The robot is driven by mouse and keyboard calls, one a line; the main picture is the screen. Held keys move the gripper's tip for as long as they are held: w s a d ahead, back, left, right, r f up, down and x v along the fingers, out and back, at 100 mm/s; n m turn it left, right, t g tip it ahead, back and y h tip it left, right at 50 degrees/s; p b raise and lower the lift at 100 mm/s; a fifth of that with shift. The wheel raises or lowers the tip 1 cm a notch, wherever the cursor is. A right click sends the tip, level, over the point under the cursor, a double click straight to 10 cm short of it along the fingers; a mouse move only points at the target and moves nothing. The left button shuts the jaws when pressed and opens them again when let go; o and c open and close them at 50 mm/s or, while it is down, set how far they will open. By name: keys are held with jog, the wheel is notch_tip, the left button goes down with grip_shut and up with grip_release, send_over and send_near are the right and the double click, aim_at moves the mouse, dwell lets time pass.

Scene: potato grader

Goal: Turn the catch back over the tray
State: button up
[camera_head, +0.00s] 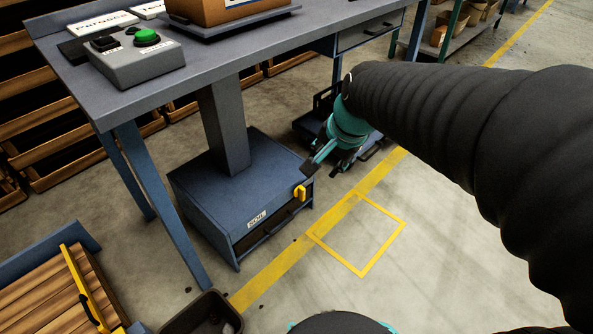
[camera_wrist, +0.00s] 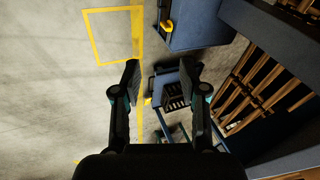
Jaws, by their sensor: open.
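A yellow catch (camera_head: 300,192) sits at the front top edge of the blue SOIL box (camera_head: 213,197), near its right corner. Below that edge is the dark tray front (camera_head: 266,232) in its slot; how far in it sits is hard to tell. In the wrist view the catch (camera_wrist: 167,26) shows at the top, beside the blue box (camera_wrist: 200,24). My gripper (camera_head: 317,161) is beyond the box's right corner, apart from the catch. In the wrist view my gripper (camera_wrist: 160,72) is open, with nothing between its fingers.
A blue-grey table (camera_head: 220,62) stands over the box, with a green-button control box (camera_head: 137,62) on it. A yellow floor square (camera_head: 362,275) marks clear floor at right. A dark bin (camera_head: 200,314) stands in front.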

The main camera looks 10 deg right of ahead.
jog(key=w+d+f+m+b, duration=0.1)
jog(key=w+f+m+b, duration=0.1)
jog(key=w+f+m, duration=1.05)
jog(key=m+g+y+b, duration=0.1)
jog(key=m+b, duration=0.1)
jog(key=m, duration=0.5)
send_near(303, 188)
jog(key=b+x, duration=0.3)
jog(key=x, duration=0.6)
jog(key=shift+f, duration=0.1)
jog(key=shift+c, duration=0.3)
grip_shut()
